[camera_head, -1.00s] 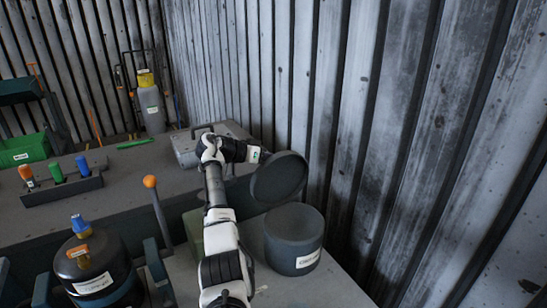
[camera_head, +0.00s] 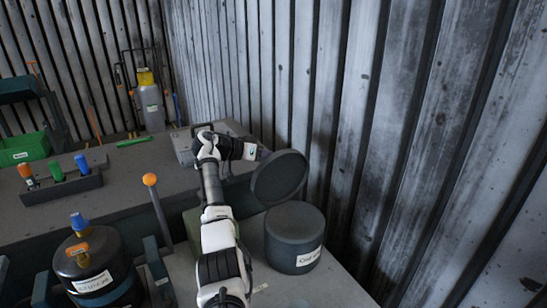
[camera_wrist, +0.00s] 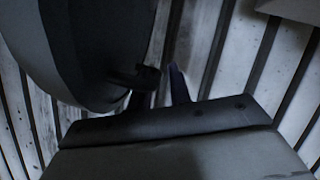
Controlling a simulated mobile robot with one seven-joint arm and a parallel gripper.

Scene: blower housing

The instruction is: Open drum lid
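The drum (camera_head: 293,245) is a dark grey cylinder with a white label, upright on the grey surface at the middle right of the head view. Its round dark lid (camera_head: 280,178) is tilted up steeply above the drum's back left edge, and I cannot tell if they touch there. My gripper (camera_head: 257,153) is at the lid's upper left side. In the wrist view the lid (camera_wrist: 85,45) fills the upper left, with a small dark knob-like part close to my gripper's fingers (camera_wrist: 162,88). A narrow gap shows there, but whether the fingers grip the lid is unclear.
A corrugated metal wall (camera_head: 400,110) rises close behind the drum and lid. An orange-knobbed lever (camera_head: 150,180) and a black tank (camera_head: 95,268) stand to the left. A rack (camera_head: 60,185) with coloured handles and a green bin (camera_head: 24,148) are farther left.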

